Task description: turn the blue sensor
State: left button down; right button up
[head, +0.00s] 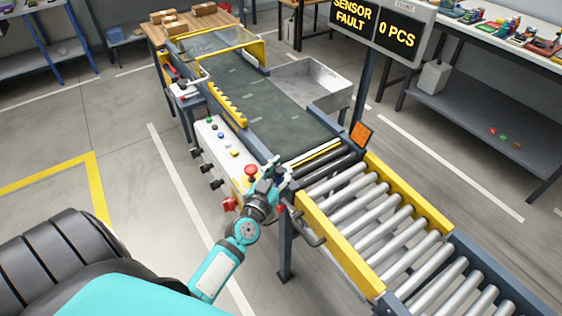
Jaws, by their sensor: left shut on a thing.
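My left gripper (275,169) is at the near side rail of the conveyor, where the dark belt meets the rollers. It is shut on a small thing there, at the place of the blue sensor. The fingers hide most of that thing, so I cannot tell which way it faces. An orange square plate (362,134) stands across the belt on the far rail. The overhead display (377,28) reads "SENSOR FAULT" and "0 PCS". My right gripper is not in view.
A control panel (213,143) with coloured buttons and a red mushroom button (251,170) lies just left of my gripper. Yellow-sided rollers (352,207) run to the lower right. A grey bin (309,82) is behind the belt. The belt (262,97) is empty.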

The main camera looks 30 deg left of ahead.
pick_arm(q)
jog(key=shift+r+n+g+y+p, duration=0.15)
jog(key=shift+n+g+y+p, duration=0.25)
jog(key=shift+n+y+p, duration=0.6)
jog(key=shift+y+p, duration=0.3)
jog(key=shift+y, duration=0.3)
jog(key=shift+s+f+n+y, duration=0.1)
jog(key=shift+f+n+y, duration=0.2)
jog(key=shift+f, duration=0.05)
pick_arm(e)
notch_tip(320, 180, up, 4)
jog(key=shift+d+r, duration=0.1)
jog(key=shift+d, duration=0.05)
pick_arm(q)
jog(key=c, duration=1.4)
grip_release()
jog(key=o, duration=0.3)
jog(key=shift+r, duration=0.15)
jog(key=shift+o, duration=0.2)
jog(key=shift+s, duration=0.1)
